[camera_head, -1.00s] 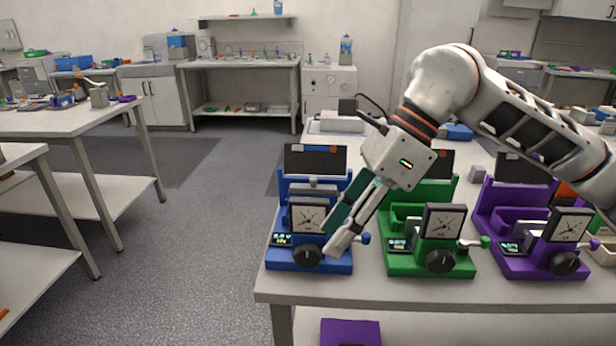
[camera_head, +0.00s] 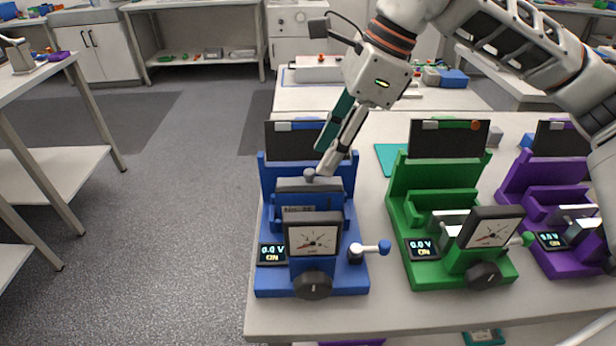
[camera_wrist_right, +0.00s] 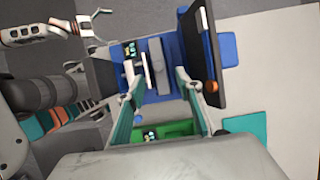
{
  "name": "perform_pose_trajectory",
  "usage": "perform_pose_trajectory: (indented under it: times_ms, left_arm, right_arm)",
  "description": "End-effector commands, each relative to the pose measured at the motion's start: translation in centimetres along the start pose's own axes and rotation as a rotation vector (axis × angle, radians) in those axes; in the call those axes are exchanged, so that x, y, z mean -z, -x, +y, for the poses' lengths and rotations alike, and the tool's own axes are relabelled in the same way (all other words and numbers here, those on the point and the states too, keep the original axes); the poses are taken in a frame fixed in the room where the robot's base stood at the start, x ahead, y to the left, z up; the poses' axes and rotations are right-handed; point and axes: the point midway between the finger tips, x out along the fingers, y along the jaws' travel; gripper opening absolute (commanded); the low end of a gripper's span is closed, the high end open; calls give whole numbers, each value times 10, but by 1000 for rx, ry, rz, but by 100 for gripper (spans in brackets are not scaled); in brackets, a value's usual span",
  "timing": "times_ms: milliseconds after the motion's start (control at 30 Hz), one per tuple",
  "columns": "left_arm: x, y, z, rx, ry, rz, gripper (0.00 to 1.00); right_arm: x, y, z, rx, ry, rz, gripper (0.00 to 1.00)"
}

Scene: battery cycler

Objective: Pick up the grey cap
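The grey cap looks like the grey bar (camera_head: 300,184) with a small round knob on top, seated across the blue battery cycler (camera_head: 272,215). In the right wrist view the grey bar (camera_wrist_right: 163,66) lies ahead, between the fingertips as seen from there. My right gripper (camera_head: 323,168) points down and left, with its fingertips beside the knob. Its fingers stand apart in the right wrist view (camera_wrist_right: 165,82); I cannot tell whether they touch the knob. My left gripper (camera_wrist_right: 97,26) shows small in the upper left of the right wrist view, seemingly open and empty.
The green cycler (camera_head: 405,200) and purple cycler (camera_head: 520,190) stand to the right on the same table (camera_head: 290,325). The blue cycler's dark panel (camera_head: 297,140) rises close behind the gripper. A lever (camera_head: 370,248) sticks out at its right. A teal sheet (camera_head: 388,158) lies behind.

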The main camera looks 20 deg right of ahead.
Motion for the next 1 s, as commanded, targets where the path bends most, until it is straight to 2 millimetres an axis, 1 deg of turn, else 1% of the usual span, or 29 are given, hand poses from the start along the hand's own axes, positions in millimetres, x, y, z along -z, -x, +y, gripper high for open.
perform_pose_trajectory:
  times_ms: [133,300,400,467,633,667,700,767,800,1000]
  left_arm:
    - [0,-1,-1,1,-2,2,100]
    - [5,-3,-4,7,-4,11,100]
    - [6,-4,-6,10,-6,15,100]
    - [7,-4,-7,11,-7,16,100]
    - [10,-5,-8,14,-8,20,100]
    - [10,-6,-8,14,-8,20,100]
    - [10,-6,-8,14,-8,20,100]
    - [10,-5,-8,14,-8,20,100]
    - [10,-5,-8,14,-8,20,100]
    - [9,-5,-8,13,-8,19,100]
  right_arm:
    - [0,-13,2,-3,2,1,35]
    - [0,-38,3,-5,1,1,35]
    - [0,-49,3,-3,1,0,35]
    - [0,-52,3,-2,1,0,35]
    - [-1,-52,2,-1,1,-1,35]
    - [-1,-51,2,-1,1,-1,33]
    - [-1,-51,2,-1,1,-1,22]
    - [0,-51,2,-1,1,-1,7]
    - [0,-51,2,-1,1,-1,4]
    - [0,-51,2,-1,1,-1,4]
